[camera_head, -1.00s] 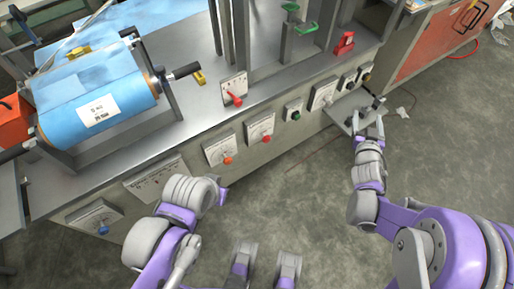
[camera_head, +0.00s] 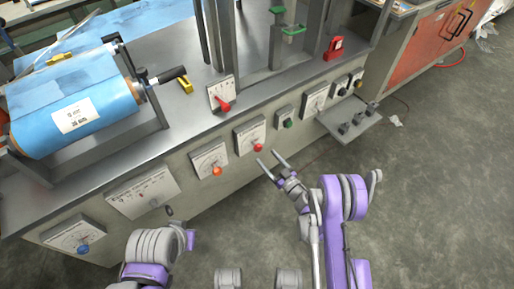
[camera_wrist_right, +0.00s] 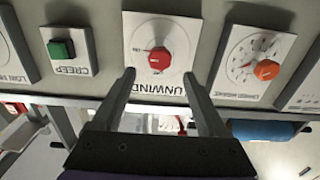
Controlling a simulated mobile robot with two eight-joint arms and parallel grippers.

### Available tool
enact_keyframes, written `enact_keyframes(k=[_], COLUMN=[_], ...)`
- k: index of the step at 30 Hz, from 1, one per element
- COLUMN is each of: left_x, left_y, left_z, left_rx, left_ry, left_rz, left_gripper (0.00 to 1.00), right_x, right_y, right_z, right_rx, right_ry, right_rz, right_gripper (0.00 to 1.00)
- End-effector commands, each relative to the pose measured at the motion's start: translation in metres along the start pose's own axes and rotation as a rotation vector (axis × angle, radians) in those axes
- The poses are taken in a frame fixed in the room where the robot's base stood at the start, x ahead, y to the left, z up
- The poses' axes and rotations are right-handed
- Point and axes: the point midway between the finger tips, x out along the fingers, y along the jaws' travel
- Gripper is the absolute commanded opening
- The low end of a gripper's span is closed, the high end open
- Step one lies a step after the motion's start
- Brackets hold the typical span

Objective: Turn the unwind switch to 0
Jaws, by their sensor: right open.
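The unwind switch is a white plate with a red knob (camera_head: 258,147) on the front of the machine. In the right wrist view its red knob (camera_wrist_right: 159,60) shows on the plate, with the label UNWIND upside down. The knob's exact setting is hard to read. My right gripper (camera_head: 267,157) is open and empty, just in front of and below the knob in the head view. In the right wrist view its two fingers (camera_wrist_right: 159,80) stand apart, one to each side of the knob, without visible contact. My left arm shows at the bottom left, but its gripper is not visible.
A plate with an orange knob (camera_head: 216,171) and a green button (camera_head: 288,123) flank the switch. A red lever (camera_head: 223,105) stands above on the machine top. A small shelf (camera_head: 350,125) juts out at the right. The floor in front is open.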

Motion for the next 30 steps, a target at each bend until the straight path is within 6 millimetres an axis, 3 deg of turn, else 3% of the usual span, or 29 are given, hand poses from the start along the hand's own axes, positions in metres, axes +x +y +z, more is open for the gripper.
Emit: enact_keyframes(k=[3,10,23,30], left_x=[0.003,0.004,0.005,0.005], left_y=[0.000,0.000,0.000,0.000], left_z=[0.001,0.002,0.002,0.002], left_rx=[0.000,0.000,0.000,0.000], left_ry=[-0.001,-0.002,-0.002,-0.002], left_rz=[0.000,0.000,0.000,0.000], left_gripper=[0.00,0.00,0.00,0.00], right_x=[0.025,0.059,0.070,0.070], right_y=[-0.001,0.000,0.001,0.001], right_z=[0.003,0.003,0.002,0.002], right_rx=[0.001,0.000,0.000,0.000], right_ry=[-0.001,0.000,-0.001,-0.001], right_rz=[-0.002,0.000,0.002,0.002], right_gripper=[0.76,0.76,0.76,0.35])
